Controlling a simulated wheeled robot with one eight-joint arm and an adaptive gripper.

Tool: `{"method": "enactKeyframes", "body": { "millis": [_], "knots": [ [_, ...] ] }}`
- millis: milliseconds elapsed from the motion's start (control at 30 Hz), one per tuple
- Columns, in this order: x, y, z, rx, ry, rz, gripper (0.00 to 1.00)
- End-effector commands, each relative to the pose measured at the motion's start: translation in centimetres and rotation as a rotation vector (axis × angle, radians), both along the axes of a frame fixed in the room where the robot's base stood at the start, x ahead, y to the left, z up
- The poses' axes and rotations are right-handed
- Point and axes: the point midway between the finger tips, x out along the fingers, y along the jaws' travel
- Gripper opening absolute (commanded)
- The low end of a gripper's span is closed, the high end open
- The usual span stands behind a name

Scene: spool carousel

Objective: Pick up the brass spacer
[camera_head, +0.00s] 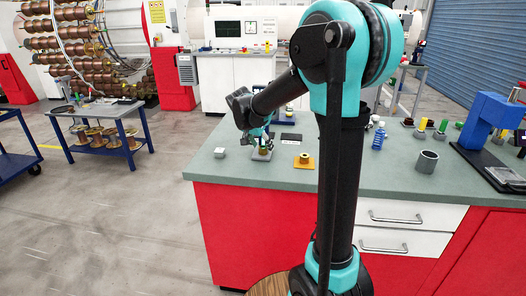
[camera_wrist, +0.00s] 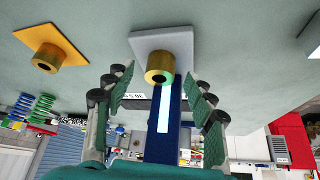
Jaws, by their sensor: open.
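A brass spacer (camera_wrist: 158,66), a short hollow cylinder, stands on a light grey square plate (camera_wrist: 150,42) in the wrist view. A similar brass ring (camera_wrist: 47,57) stands on an orange plate (camera_wrist: 65,40) to its left. My gripper (camera_wrist: 158,80) is open, with one green-padded finger on each side of the nearer spacer and no visible contact. In the head view my gripper (camera_head: 263,140) is low over the grey plate (camera_head: 262,156) and partly covers the spacer there. The orange plate (camera_head: 304,164) with its ring (camera_head: 304,157) is just right of it.
The green-grey bench top (camera_head: 230,171) carries a small grey block (camera_head: 219,152) left of my gripper. A blue spring (camera_head: 379,138), a grey hollow cylinder (camera_head: 427,161) and a blue press (camera_head: 490,117) stand to the right. The front left bench top is clear.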

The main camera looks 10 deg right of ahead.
Motion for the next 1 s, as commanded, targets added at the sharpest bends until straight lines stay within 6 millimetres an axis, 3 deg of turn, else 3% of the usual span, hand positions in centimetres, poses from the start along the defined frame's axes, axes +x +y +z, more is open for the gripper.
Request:
{"method": "enactKeyframes", "body": {
  "millis": [367,800,1000],
  "knots": [
    [0.39,-0.36,-0.99,0.001,0.000,-0.001,0.54],
    [0.39,-0.34,-0.96,0.001,0.001,0.000,0.00],
    [0.40,-0.34,-0.95,0.000,0.000,0.000,0.00]
  ]
}}
